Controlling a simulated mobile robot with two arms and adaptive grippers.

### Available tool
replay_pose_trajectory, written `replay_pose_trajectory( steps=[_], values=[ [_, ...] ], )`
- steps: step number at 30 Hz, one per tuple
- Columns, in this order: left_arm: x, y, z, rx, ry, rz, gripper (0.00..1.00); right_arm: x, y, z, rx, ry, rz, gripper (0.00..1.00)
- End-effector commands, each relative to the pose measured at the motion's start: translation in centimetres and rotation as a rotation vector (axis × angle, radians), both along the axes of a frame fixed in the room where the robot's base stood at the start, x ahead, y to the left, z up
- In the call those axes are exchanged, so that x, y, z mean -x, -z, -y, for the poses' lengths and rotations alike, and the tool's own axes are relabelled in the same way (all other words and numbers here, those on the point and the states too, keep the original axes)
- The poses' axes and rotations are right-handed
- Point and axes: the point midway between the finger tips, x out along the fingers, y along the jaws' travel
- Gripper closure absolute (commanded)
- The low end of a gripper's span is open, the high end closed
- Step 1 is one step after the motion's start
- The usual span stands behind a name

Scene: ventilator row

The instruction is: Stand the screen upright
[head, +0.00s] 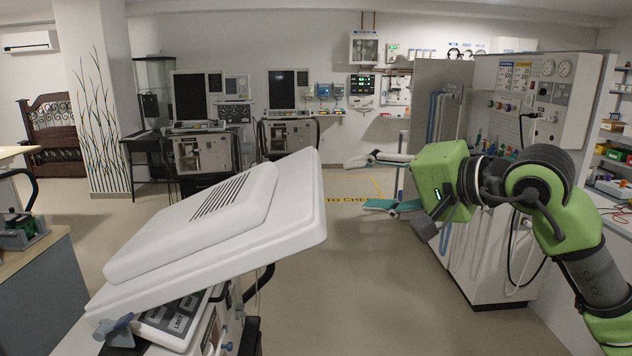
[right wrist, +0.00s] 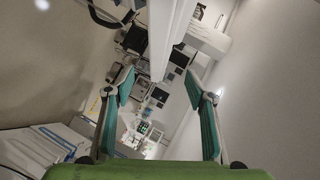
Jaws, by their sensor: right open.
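The screen (head: 225,215) is a white panel with a raised, slotted back. It leans far over on the ventilator (head: 200,325) in front of me, its right end higher than its left. My right gripper (head: 360,185) is open and empty, to the right of the screen's raised edge and apart from it in the head view. In the right wrist view, the screen's white edge (right wrist: 160,35) comes down from the top, towards the gap between the teal fingers (right wrist: 160,82). The screen's display face is hidden. My left gripper is not in view.
A keypad (head: 172,318) and a blue knob (head: 115,328) show under the screen's lower end. Two more ventilators (head: 200,150) (head: 290,135) stand at the back. A tall gas panel cabinet (head: 500,250) stands right, behind my right arm. The floor between is clear.

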Motion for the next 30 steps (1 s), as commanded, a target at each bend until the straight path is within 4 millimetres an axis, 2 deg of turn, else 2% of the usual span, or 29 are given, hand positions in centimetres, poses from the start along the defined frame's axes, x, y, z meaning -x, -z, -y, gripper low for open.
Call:
replay_pose_trajectory(
  steps=[3,7,18,24,30],
  values=[
    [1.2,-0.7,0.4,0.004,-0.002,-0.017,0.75,-1.2,0.4,-1.2,-0.007,-0.003,-0.008,0.50],
    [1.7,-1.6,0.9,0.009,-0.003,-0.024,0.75,-3.1,1.1,-3.0,-0.009,-0.005,-0.011,0.50],
    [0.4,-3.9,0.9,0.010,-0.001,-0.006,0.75,-8.2,3.2,-7.4,-0.012,-0.003,-0.010,0.50],
    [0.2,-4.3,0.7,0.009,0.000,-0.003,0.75,-9.4,3.9,-8.3,-0.009,-0.002,-0.008,0.50],
    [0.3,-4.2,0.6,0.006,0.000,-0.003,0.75,-9.6,4.1,-8.4,-0.009,-0.002,-0.007,0.50]
  ],
)
